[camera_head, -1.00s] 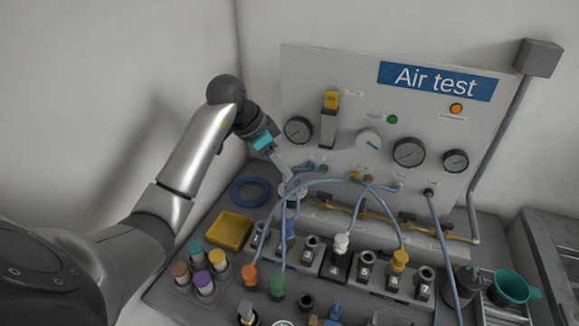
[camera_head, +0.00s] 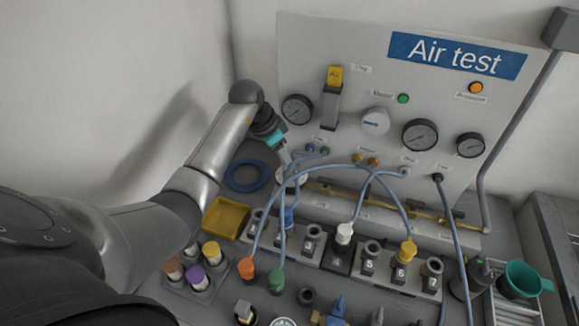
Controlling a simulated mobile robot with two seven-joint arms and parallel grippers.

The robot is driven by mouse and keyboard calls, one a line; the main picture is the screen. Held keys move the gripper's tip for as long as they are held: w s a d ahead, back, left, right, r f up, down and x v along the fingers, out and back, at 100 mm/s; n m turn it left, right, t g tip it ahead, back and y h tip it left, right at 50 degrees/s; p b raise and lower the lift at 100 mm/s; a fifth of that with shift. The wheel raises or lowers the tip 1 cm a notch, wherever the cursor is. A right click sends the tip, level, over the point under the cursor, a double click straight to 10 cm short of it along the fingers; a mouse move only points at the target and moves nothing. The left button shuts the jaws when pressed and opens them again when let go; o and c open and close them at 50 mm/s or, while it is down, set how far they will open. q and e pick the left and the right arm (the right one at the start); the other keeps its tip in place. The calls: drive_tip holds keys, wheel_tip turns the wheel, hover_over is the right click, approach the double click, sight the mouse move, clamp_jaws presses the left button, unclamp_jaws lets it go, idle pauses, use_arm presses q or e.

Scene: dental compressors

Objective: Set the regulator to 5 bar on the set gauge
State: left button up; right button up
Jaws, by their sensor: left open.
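The grey panel headed "Air test" (camera_head: 458,55) carries a white round knob (camera_head: 374,121), which looks like the regulator. A large dial gauge (camera_head: 420,135) sits right of the knob, a smaller gauge (camera_head: 470,145) further right, and another gauge (camera_head: 297,109) at the left. Their needles and small labels are too small to read, so I cannot tell which is the set gauge. My left gripper (camera_head: 290,174) is open, low in front of the panel's left side, below and left of the knob and apart from it. Its fingertips are partly lost among the hoses. My right gripper is not in view.
Blue-grey hoses (camera_head: 330,168) arch from the panel to a row of numbered fittings (camera_head: 369,262). A yellow tray (camera_head: 226,218), a blue ring (camera_head: 246,175) and capped bottles (camera_head: 214,252) lie at the left. A green funnel (camera_head: 524,280) stands at right. The space before the knob looks clear.

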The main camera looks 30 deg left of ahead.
use_arm(q)
drive_tip(key=shift+b+x, duration=0.35)
drive_tip(key=shift+x, duration=1.7)
clamp_jaws()
